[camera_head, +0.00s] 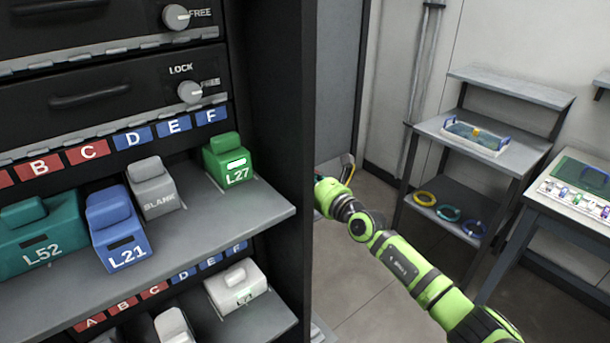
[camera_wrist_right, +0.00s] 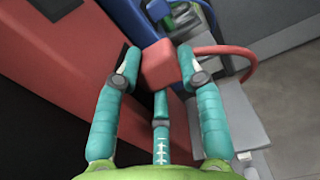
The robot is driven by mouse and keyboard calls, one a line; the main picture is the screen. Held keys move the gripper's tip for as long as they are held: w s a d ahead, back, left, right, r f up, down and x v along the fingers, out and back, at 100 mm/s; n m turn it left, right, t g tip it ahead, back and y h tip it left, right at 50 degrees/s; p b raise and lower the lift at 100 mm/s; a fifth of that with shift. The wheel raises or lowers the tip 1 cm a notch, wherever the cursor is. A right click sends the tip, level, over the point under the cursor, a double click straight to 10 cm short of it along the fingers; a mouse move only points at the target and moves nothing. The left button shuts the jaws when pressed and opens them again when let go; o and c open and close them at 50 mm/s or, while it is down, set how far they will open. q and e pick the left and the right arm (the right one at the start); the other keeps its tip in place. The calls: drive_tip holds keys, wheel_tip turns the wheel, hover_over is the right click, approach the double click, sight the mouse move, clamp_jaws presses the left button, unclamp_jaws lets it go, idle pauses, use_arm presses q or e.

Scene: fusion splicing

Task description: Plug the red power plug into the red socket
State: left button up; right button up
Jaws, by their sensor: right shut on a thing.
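The red power plug (camera_wrist_right: 161,64) is a red block between the teal fingers of my right gripper (camera_wrist_right: 157,72) in the right wrist view. The gripper is shut on it. A red cable (camera_wrist_right: 226,50) arches from the plug to the right and bends down. A large red surface (camera_wrist_right: 55,75) lies left of the plug; I cannot make out a red socket on it. In the head view my right arm reaches to the cabinet's right edge, and its fingers and the plug are hidden there. My left gripper is not in view.
A black cabinet (camera_head: 265,90) with drawers and a shelf of labelled blocks fills the left. A blue part (camera_wrist_right: 190,22) sits just beyond the plug in the wrist view. A grey rack (camera_head: 480,140) and a table (camera_head: 570,215) stand to the right, with open floor between.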

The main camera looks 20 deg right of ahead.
drive_tip(key=shift+a, duration=0.1)
drive_tip(key=o, duration=1.1)
drive_tip(key=shift+o, duration=0.2)
drive_tip(key=shift+s+f, duration=0.1)
drive_tip(key=shift+f, duration=0.05)
drive_tip(key=shift+s+a+f, duration=0.1)
drive_tip(key=shift+a+f, duration=0.05)
drive_tip(key=shift+f, duration=0.1)
drive_tip(key=v, duration=0.7)
drive_tip(key=shift+s+d+r, duration=0.25)
drive_tip(key=shift+d+r, duration=0.15)
drive_tip(key=shift+r, duration=0.05)
